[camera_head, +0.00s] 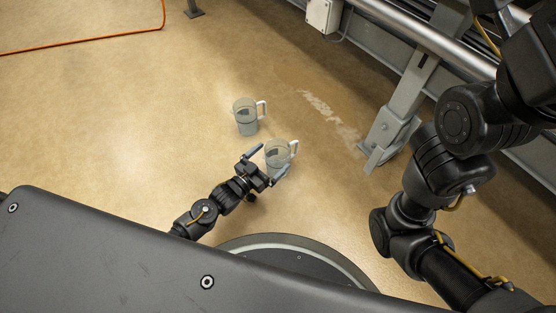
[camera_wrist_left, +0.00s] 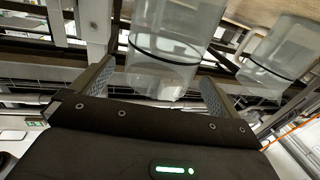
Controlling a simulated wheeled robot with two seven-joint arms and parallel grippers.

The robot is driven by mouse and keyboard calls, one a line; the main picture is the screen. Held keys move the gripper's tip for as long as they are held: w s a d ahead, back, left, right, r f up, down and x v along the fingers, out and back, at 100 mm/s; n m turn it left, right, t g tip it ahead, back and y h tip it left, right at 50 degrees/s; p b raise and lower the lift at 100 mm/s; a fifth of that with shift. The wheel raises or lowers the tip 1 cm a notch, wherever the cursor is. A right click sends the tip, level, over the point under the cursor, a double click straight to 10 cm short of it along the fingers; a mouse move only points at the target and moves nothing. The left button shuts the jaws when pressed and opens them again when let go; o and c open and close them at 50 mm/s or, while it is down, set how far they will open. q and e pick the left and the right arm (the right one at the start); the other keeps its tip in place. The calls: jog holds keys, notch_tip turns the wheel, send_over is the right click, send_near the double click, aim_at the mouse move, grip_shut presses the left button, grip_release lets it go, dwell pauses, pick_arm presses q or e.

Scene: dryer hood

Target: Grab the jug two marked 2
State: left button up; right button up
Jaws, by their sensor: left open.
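Two clear grey jugs with white handles stand upright on the floor in the head view. The nearer jug (camera_head: 279,152) has its handle at the right, and the farther jug (camera_head: 245,118) stands up and to the left of it. I cannot read a number on either. My left gripper (camera_head: 274,158) is open, its fingers on either side of the nearer jug. In the left wrist view, this jug (camera_wrist_left: 168,55) with a dark band is between the open fingers (camera_wrist_left: 157,85), and the other jug (camera_wrist_left: 277,58) is to the right. My right gripper is out of view.
A grey metal post with a foot (camera_head: 388,135) stands right of the jugs, under a railing structure. A pale streak (camera_head: 325,112) marks the floor. An orange cable (camera_head: 90,42) lies at the upper left. The floor left of the jugs is clear.

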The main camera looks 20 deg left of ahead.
aim_at(279, 151)
pick_arm(q)
jog(key=b+x, duration=0.1)
jog(key=x, duration=0.1)
jog(key=b+x, duration=0.1)
jog(key=shift+w+d+f+b, duration=0.15)
jog(key=shift+w+f+b, duration=0.15)
jog(key=shift+w, duration=0.05)
jog(key=shift+w+d+r, duration=0.15)
jog(key=shift+w+d, duration=0.05)
jog(key=shift+w, duration=0.1)
jog(key=c, duration=1)
jog(key=shift+o, duration=0.2)
jog(key=shift+r, duration=0.1)
